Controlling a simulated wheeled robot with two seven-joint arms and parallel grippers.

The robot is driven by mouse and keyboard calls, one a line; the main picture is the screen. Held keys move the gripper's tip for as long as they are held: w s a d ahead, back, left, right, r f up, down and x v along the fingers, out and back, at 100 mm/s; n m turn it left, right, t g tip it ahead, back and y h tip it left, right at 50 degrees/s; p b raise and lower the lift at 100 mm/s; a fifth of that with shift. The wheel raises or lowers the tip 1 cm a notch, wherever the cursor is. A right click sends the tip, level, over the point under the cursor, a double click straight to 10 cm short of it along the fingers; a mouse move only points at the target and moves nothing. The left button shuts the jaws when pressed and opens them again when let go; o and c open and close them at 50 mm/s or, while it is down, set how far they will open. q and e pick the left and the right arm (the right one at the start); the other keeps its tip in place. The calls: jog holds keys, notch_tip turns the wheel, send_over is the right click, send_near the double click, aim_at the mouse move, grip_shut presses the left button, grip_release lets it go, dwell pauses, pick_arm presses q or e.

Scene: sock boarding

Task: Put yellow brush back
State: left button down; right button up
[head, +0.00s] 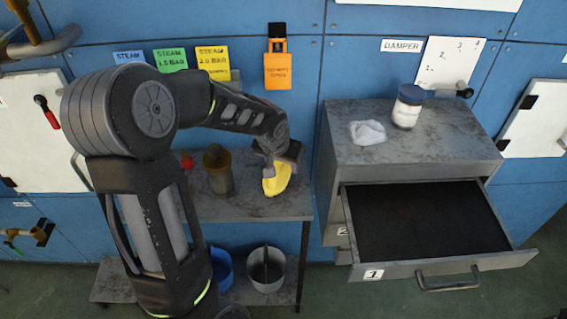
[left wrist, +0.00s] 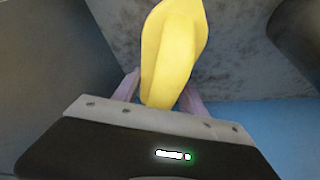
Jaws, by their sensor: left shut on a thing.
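The yellow brush (head: 277,180) is at the right end of the small grey table (head: 292,205). My left gripper (head: 272,164) comes down on it from above and is shut on it. In the left wrist view the yellow brush (left wrist: 172,50) stands out between the two pale fingers (left wrist: 165,92), with the grey surface behind it. I cannot tell whether the brush touches the tabletop. My right gripper is in neither view.
A brown canister (head: 217,172) stands on the table left of the brush, with a small red object (head: 187,161) beyond it. A grey drawer cabinet (head: 350,205) stands right, its top drawer (head: 425,222) open and empty.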

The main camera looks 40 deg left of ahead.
aim_at(277, 164)
pick_arm(q)
jog(key=shift+f, duration=0.2)
jog(key=c, duration=0.6)
grip_release()
jog(key=shift+c, duration=0.2)
jog(key=shift+r, duration=0.2)
jog(key=v, duration=1.2)
jog(key=shift+f+b, duration=0.1)
jog(key=shift+b, duration=0.2)
